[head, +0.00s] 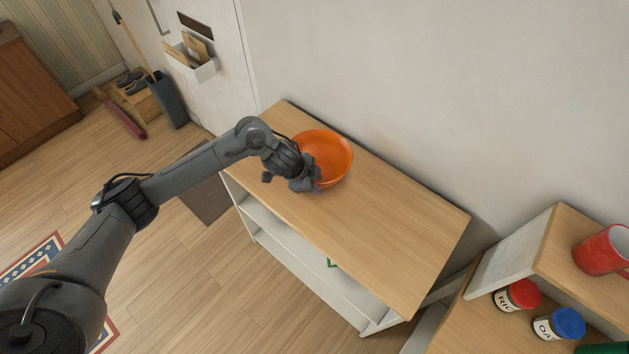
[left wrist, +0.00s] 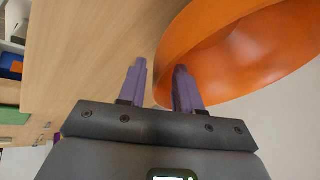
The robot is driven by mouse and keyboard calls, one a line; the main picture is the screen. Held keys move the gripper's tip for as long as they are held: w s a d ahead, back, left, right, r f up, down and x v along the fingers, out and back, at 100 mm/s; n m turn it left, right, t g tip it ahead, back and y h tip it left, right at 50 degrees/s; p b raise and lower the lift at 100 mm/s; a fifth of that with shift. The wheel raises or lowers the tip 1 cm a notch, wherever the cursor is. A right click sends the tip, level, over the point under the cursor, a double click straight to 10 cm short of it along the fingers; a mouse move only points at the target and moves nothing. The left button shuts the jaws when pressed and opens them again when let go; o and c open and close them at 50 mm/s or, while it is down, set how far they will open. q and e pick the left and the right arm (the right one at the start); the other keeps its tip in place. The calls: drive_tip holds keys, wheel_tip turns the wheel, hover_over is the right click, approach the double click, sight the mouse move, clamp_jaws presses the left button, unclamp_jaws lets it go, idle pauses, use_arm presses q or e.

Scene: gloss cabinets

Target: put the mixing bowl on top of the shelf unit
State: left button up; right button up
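The orange mixing bowl (head: 328,155) is upright on the wooden top of the shelf unit (head: 385,225), toward its far left end by the wall. My left gripper (head: 312,184) is at the near side of the bowl. In the left wrist view, its two purple fingers (left wrist: 160,85) stand apart, with wood showing between the left finger and the bowl. The bowl's rim (left wrist: 172,50) passes beside the right finger, which overlaps the bowl in the picture; whether they touch is unclear. My right gripper is not in view.
The middle and right of the shelf unit's top are clear. At right, a lower wooden unit holds a red-lidded jar (head: 518,295), a blue-lidded jar (head: 560,324) and a red mug (head: 602,250). A pale wall (head: 400,90) runs behind the shelf unit.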

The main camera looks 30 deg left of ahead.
use_arm(q)
drive_tip(key=shift+r, duration=0.2)
drive_tip(key=v, duration=1.1)
drive_tip(key=s+d+f+n+t+h, duration=0.1)
drive_tip(key=s+d+f+t, duration=0.1)
drive_tip(key=d, duration=0.6)
drive_tip(key=s+d+f+n+t, duration=0.1)
drive_tip(key=s+d+f+t, duration=0.15)
drive_tip(key=d, duration=0.65)
drive_tip(key=s+a+f+n+g+y, duration=0.1)
drive_tip(key=s+a+f+n+g, duration=0.2)
drive_tip(key=s, duration=0.6)
drive_tip(key=s+a+f+n+g+y, duration=0.2)
drive_tip(key=s+a+f+n+g, duration=0.1)
drive_tip(key=s, duration=0.7)
drive_tip(key=a+f+n, duration=0.1)
drive_tip(key=a+n, duration=0.1)
drive_tip(key=a, duration=0.1)
drive_tip(key=shift+s+a+f+n, duration=0.2)
drive_tip(key=shift+s+n, duration=0.1)
drive_tip(key=shift+n, duration=0.1)
wheel_tip(320, 180, up, 8)
drive_tip(key=p, duration=0.7)
drive_tip(key=shift+f, duration=0.2)
